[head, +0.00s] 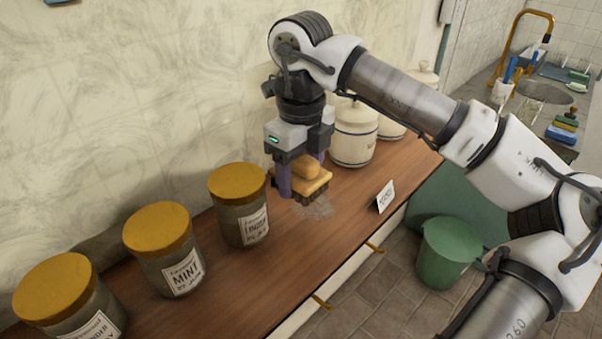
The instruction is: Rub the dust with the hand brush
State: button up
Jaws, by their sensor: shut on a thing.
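The hand brush (317,186) has a yellow-orange wooden body with a raised grip on top and dark bristles below. My gripper (301,180) points down and is shut on the brush, with one purple finger on each side of it. The dust (319,210) is a pale grey patch on the wooden counter (255,290), showing just in front of the bristles. The brush is at the back edge of the patch, and part of the patch may be hidden under it. I cannot tell whether the bristles touch the counter.
Several jars with yellow lids, including a mint jar (165,248), stand left of the brush. White canisters (353,135) stand close behind it on the right. A small white card (385,196) stands near the front edge. A green bucket (448,250) is on the floor.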

jog(key=shift+w+f, duration=0.2)
jog(key=shift+f, duration=0.4)
jog(key=shift+s+f+b, duration=0.1)
jog(key=shift+f+b, duration=0.45)
jog(key=b, duration=0.3)
send_over(301, 219)
jog(key=shift+f, duration=2.15)
jog(key=shift+f+b, duration=0.7)
jog(key=shift+f, duration=0.3)
